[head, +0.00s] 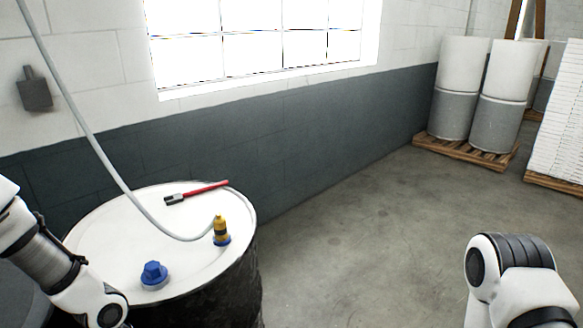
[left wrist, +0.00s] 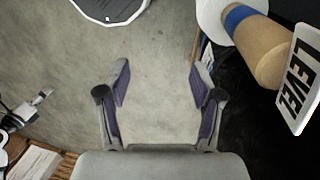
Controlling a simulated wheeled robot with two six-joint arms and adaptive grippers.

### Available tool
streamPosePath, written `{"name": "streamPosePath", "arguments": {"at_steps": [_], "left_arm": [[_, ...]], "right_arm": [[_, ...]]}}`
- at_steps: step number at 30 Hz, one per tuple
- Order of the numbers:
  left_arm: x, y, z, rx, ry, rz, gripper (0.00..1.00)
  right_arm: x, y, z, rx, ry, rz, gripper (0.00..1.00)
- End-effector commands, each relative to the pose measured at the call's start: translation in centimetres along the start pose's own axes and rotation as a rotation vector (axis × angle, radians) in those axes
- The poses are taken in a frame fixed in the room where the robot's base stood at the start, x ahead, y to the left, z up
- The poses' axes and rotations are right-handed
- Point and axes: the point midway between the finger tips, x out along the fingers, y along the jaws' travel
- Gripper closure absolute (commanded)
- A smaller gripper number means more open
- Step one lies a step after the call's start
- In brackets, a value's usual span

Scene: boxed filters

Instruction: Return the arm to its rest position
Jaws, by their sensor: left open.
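My left arm (head: 45,258) enters the head view from the left, beside the white-topped drum (head: 100,232). Its gripper is outside that view. In the left wrist view my left gripper (left wrist: 159,75) is open, with its two fingers spread and nothing between them. Bare concrete floor shows beyond the fingers. My right arm (head: 512,275) shows at the lower right of the head view, over clear floor. Its gripper is not in view.
On the drum are a red-handled tool (head: 198,192), a blue cap (head: 153,273) and a yellow-brown fitting (head: 221,229) with a grey hose (head: 103,153). Wrapped cylinders (head: 458,85) stand on a pallet. Middle floor is clear.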

Motion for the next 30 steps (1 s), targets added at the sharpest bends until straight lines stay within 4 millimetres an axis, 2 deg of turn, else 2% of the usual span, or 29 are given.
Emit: {"name": "streamPosePath", "arguments": {"at_steps": [1, 6, 12, 14, 16, 23, 30], "left_arm": [[2.7, 0.9, 1.0, -0.013, -0.053, 0.033, 0.34], [11.2, 5.5, 4.1, -0.125, -0.188, 0.131, 0.34], [19.7, 10.7, 7.5, -0.35, -0.252, 0.134, 0.34], [21.5, 11.4, 7.9, -0.434, -0.234, 0.091, 0.34], [22.4, 11.0, 7.6, -0.524, -0.177, 0.021, 0.34], [21.9, 6.6, 4.6, -0.732, 0.061, -0.172, 0.34], [21.8, 6.1, 4.1, -0.743, 0.091, -0.185, 0.34]], "right_arm": [[0.7, 0.0, 0.0, 0.0, 0.0, 0.0, 0.34], [1.9, 0.0, 0.0, 0.0, 0.0, 0.0, 0.34], [3.0, 0.0, 0.0, 0.0, 0.0, 0.0, 0.34], [3.2, 0.0, 0.0, 0.0, 0.0, 0.0, 0.34], [3.2, 0.0, 0.0, 0.0, 0.0, 0.0, 0.34], [3.1, 0.0, 0.0, 0.0, 0.0, 0.0, 0.34], [3.1, 0.0, 0.0, 0.0, 0.0, 0.0, 0.34]]}}
